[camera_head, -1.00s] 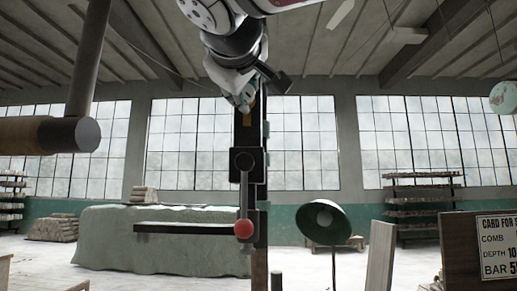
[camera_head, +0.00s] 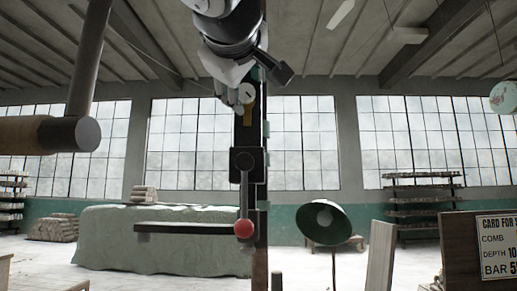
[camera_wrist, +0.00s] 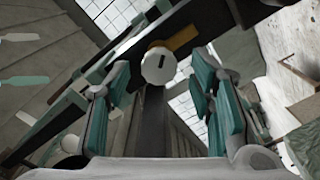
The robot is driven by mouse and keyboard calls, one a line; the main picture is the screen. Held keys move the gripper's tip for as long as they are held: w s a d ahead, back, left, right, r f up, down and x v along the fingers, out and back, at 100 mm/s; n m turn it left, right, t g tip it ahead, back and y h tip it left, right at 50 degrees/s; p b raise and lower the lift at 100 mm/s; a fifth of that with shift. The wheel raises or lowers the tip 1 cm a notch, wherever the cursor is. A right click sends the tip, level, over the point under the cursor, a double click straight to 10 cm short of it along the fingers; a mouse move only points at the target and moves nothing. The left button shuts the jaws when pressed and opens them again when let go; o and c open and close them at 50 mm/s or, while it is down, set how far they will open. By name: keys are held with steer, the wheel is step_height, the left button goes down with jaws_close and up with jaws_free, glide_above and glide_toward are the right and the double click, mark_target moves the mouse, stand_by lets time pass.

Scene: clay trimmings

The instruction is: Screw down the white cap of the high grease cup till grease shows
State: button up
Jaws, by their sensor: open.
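The white cap (camera_wrist: 159,65) is a round disc with a dark slot in the wrist view. It sits ahead of my gripper (camera_wrist: 160,95), between the two teal-padded fingers and a little beyond their tips. The fingers are open and apart from the cap on both sides. A yellow-brown part (camera_wrist: 182,39) shows behind the cap. In the head view the cap (camera_head: 246,93) shows near the top of the dark upright post, with my gripper (camera_head: 235,92) close in front of it. I cannot tell whether any grease shows.
The dark post carries a lever with a red ball (camera_head: 243,228) and a flat horizontal arm (camera_head: 185,228) lower down. A green lamp (camera_head: 324,222) stands to the right, and a brown pipe (camera_head: 45,134) juts in at left. A covered table (camera_head: 150,245) stands behind.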

steer(key=s, duration=0.9)
steer(key=shift+s+a, duration=0.15)
steer(key=shift+s, duration=0.15)
steer(key=d+f+m+g+h, duration=0.1)
steer(key=d+f+m+g, duration=0.15)
steer(key=d+f, duration=0.5)
steer(key=d+f+m+g+h, duration=0.1)
steer(key=d+f+g, duration=0.25)
steer(key=f, duration=0.65)
steer(key=d+f+m+g+h, duration=0.2)
steer(key=d+f, duration=0.4)
steer(key=f, duration=0.3)
steer(key=s+d+f+m+g+y, duration=0.25)
steer(key=s+f, duration=0.35)
steer(key=f, duration=0.3)
steer(key=s+d+f+m+g+y, duration=0.1)
steer(key=s+f+g, duration=0.2)
steer(key=s+f, duration=0.45)
steer(key=s+d+f+m+g+y, duration=0.1)
steer(key=s+d+f+g, duration=0.2)
steer(key=f, duration=0.7)
step_height(320, 180, up, 16)
steer(key=t+p, duration=0.2)
steer(key=p, duration=1.2)
steer(key=shift+s+a+t, duration=0.3)
steer(key=shift+a+t, duration=0.05)
steer(key=shift+a, duration=0.1)
steer(key=shift+w+r, duration=0.1)
